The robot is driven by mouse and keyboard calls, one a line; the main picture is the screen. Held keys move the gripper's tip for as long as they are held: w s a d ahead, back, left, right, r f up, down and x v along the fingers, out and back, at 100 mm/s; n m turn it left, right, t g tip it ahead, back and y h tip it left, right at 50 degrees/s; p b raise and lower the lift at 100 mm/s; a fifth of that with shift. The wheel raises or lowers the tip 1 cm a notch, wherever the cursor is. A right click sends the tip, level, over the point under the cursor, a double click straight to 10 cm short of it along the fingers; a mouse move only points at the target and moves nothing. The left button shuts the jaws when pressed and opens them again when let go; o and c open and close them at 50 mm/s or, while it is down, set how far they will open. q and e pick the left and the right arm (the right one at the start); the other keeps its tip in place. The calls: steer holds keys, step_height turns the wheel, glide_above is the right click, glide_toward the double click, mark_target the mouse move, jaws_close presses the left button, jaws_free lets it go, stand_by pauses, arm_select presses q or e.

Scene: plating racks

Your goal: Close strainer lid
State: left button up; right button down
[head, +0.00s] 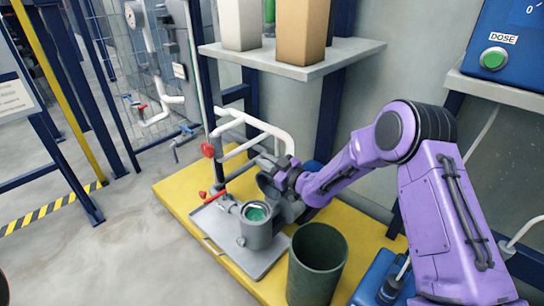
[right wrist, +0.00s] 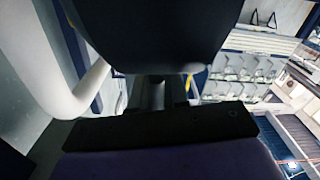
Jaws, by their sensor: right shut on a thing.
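The strainer (head: 257,233) is a short grey upright cylinder on a grey tray. Its top is open and a green inside (head: 257,212) shows. The strainer lid (head: 266,186) is a dark grey disc, raised and tilted up behind the strainer's mouth. My purple right arm comes in from the right, and its black gripper (head: 282,172) is shut at the lid. In the right wrist view a large dark rounded shape, probably the lid (right wrist: 145,30), fills the top, with the gripper (right wrist: 157,92) below it. The exact grip point is hidden. My left gripper is out of view.
A grey tray (head: 222,243) lies on a yellow platform (head: 183,193). White pipes (head: 262,127) with red valve handles (head: 208,150) stand behind and left of the strainer. A dark green bin (head: 318,262) stands close at its right. A shelf (head: 300,66) overhangs behind.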

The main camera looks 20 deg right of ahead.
steer(key=shift+s+a+n, duration=0.15)
steer(key=shift+a+n, duration=0.15)
steer(key=shift+a, duration=0.15)
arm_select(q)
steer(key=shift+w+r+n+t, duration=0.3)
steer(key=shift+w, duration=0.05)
arm_select(e)
steer(key=shift+s+a+f, duration=0.1)
steer(key=shift+s+a, duration=0.25)
steer(key=shift+a, duration=0.45)
